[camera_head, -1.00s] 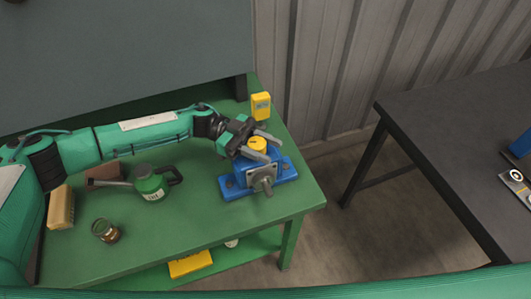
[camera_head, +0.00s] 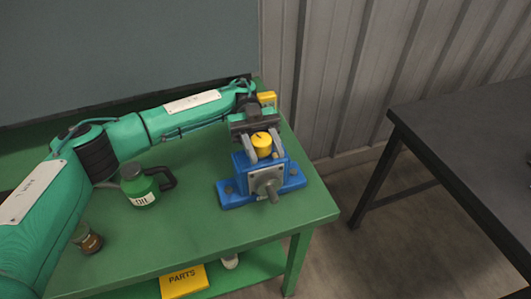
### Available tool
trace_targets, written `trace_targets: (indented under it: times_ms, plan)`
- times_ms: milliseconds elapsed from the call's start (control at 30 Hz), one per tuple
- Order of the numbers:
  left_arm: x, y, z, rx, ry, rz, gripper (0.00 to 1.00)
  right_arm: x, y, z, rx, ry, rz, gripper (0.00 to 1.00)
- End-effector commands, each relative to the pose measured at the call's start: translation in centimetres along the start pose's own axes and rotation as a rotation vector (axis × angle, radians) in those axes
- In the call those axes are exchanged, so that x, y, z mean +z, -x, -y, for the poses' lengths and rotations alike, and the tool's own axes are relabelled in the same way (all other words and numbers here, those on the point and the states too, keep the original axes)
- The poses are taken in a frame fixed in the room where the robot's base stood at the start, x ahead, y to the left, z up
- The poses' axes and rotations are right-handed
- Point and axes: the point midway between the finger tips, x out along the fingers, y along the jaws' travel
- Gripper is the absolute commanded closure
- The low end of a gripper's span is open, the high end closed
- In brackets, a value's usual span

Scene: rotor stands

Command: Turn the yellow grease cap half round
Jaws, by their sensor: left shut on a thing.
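The yellow grease cap (camera_head: 262,140) sits on top of a blue bearing block (camera_head: 238,187) with a grey front plate and a shaft stub, near the right end of the green bench. A dark mark shows on the top of the cap. My left gripper (camera_head: 263,149) is shut on the cap, with one grey finger on its left side and one on its right. My right gripper is not in view.
A green oil can (camera_head: 138,187) and a small jar (camera_head: 88,240) stand on the green bench (camera_head: 205,234), left of the block. A yellow box (camera_head: 267,98) stands behind my gripper. A yellow parts box (camera_head: 184,281) lies on the lower shelf. A dark table (camera_head: 470,130) is at right.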

Motion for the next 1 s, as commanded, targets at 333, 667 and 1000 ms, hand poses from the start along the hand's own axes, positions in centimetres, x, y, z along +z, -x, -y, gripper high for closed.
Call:
trace_targets:
  times_ms: [333, 667, 1000]
  plan:
    - [0.06, -0.07, -0.07, 0.042, 0.000, -0.002, 0.82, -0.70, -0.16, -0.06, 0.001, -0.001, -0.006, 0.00]
    - [0.06, -0.08, -0.08, 0.041, 0.000, -0.002, 0.47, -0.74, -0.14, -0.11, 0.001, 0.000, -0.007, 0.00]
    - [0.02, -0.03, -0.09, 0.039, 0.000, -0.001, 0.38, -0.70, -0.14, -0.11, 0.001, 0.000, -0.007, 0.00]
